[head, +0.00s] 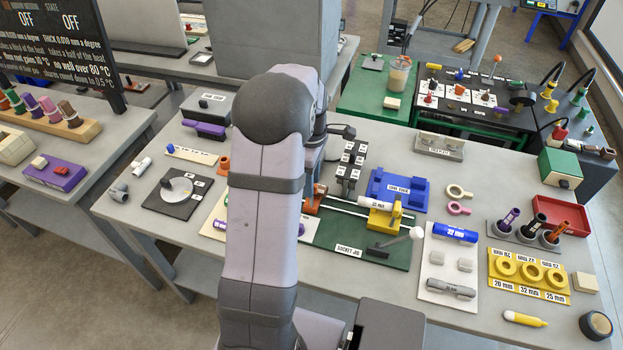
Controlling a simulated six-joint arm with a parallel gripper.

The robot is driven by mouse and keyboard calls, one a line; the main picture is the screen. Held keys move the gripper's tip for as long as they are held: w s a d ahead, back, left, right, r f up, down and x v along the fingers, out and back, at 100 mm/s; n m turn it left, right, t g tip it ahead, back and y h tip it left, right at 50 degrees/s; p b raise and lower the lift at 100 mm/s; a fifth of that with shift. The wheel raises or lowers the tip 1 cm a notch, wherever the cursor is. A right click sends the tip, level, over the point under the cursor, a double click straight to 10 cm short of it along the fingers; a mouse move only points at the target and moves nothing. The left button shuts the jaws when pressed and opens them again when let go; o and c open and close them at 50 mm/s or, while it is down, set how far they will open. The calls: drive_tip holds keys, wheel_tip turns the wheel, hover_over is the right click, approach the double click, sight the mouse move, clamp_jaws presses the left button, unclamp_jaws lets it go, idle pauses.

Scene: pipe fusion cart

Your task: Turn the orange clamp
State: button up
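An orange piece (314,203), which looks like the orange clamp, stands at the left end of the rails on the green socket jig (375,252). My arm hides its left side, so I cannot tell how it is turned. A yellow holder (381,218) on the same rails carries a white pipe (375,203) marked 32 mm. A lever with a pale round knob (416,232) rises at the jig's front right. My arm stands in front of the jig's left part. My gripper is hidden behind it, and I cannot see whether it touches the orange piece.
A blue cradle (398,189) and a black block with white labels (350,165) stand behind the jig. A white board (436,294) with a blue fitting lies to its right. A yellow ring rack (527,283) is farther right. Some bare tabletop lies in front.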

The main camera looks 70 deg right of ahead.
drive_tip(key=shift+c, duration=0.7)
clamp_jaws()
drive_tip(key=shift+m, duration=0.3)
drive_tip(key=m, duration=0.3)
drive_tip(key=shift+m, duration=0.3)
drive_tip(key=m+p, duration=0.1)
drive_tip(key=m, duration=0.3)
drive_tip(key=shift+r, duration=0.1)
drive_tip(key=m, duration=0.9)
drive_tip(key=shift+m, duration=0.4)
drive_tip(key=shift+d, duration=0.1)
